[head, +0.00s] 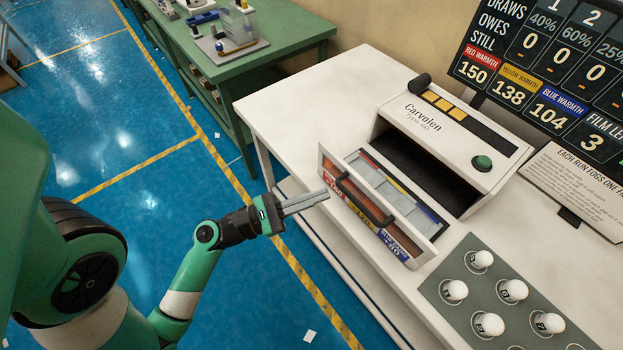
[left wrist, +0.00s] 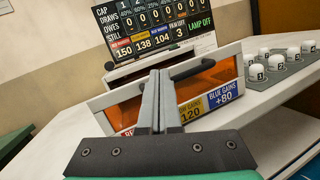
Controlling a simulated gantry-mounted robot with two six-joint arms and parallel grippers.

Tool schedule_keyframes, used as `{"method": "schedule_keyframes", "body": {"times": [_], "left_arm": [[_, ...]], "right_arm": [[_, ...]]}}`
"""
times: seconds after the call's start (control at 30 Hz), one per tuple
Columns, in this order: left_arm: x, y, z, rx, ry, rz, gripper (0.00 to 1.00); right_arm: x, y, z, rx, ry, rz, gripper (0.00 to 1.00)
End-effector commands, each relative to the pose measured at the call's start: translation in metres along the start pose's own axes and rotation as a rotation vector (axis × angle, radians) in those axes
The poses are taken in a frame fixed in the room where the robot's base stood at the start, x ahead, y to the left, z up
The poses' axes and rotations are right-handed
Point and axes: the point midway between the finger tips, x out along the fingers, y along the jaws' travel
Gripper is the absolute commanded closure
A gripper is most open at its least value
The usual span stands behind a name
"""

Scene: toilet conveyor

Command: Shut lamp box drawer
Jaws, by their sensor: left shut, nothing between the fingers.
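The lamp box (head: 450,140), a white unit marked "Carvolen Type 60", stands on the white table with a dark opening in its front. Its drawer (head: 425,215) is pulled out toward me, showing coloured compartments inside and a dark bar handle (head: 358,200) on an orange front panel. My left gripper (head: 327,194) is shut and empty, its fingertips close to the left part of the drawer front. In the left wrist view the shut fingers (left wrist: 155,75) point at the drawer front and cover part of it (left wrist: 200,90). I cannot tell whether they touch it. My right gripper is not in view.
A grey panel with several numbered white bulbs (head: 487,324) lies right of the drawer. A scoreboard (head: 560,70) and a text sign (head: 580,190) stand behind the lamp box. A green bench (head: 285,35) stands at the back left. Table space left of the box is clear.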

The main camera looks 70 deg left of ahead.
Motion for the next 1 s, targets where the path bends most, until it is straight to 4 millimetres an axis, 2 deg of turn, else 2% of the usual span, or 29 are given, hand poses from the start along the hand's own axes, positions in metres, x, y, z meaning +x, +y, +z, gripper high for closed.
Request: {"method": "schedule_keyframes", "body": {"times": [0.03,0.1,0.2,0.27,0.47,0.67,0.83,1.0], "left_arm": [[-0.029,0.001,-0.028,-0.079,0.069,0.085,1.00],[-0.058,-0.001,-0.052,-0.147,0.148,0.179,1.00],[-0.084,-0.001,-0.070,-0.204,0.212,0.279,1.00],[-0.089,0.003,-0.073,-0.208,0.221,0.309,1.00],[-0.088,0.007,-0.072,-0.201,0.221,0.316,1.00],[-0.079,0.009,-0.075,-0.200,0.222,0.308,1.00],[-0.062,0.013,-0.077,-0.198,0.216,0.306,1.00],[-0.030,0.024,-0.082,-0.196,0.217,0.308,1.00]], "right_arm": [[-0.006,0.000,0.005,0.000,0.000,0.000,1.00],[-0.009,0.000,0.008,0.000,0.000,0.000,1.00],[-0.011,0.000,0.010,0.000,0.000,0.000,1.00],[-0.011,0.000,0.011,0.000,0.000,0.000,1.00],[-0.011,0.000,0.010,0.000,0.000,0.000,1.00],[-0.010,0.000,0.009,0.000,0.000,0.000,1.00],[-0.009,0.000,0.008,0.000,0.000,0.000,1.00],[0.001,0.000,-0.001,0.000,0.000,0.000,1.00]]}}
